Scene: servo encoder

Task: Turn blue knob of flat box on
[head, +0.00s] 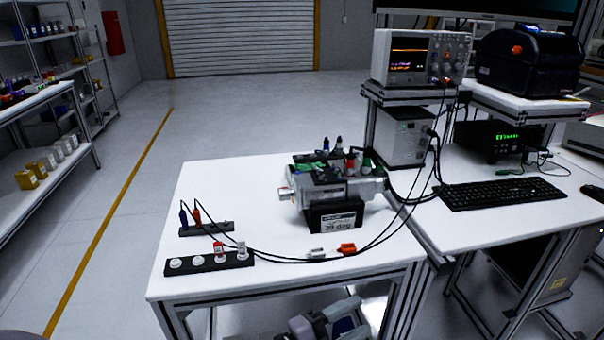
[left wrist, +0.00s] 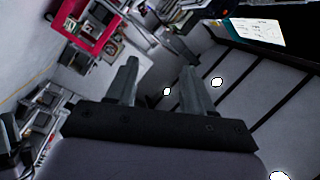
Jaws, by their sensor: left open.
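The flat box seems to be the low black unit (head: 478,139) with a green lit display, on the right-hand bench in the head view. It sits under the raised shelf, behind the keyboard. I cannot make out a blue knob on it; its front is dark and small. My left gripper (left wrist: 158,72) shows in the left wrist view with its two grey fingers apart and nothing between them. It is well away from the box, which does not show in that view. My right gripper is not in view.
A black keyboard (head: 505,194) lies before the box. An oscilloscope (head: 405,58) and a black printer (head: 528,62) stand on raised shelves. The white table (head: 222,178) holds a motor (head: 335,188), a socket strip (head: 210,263) and loose cables. Open floor lies left.

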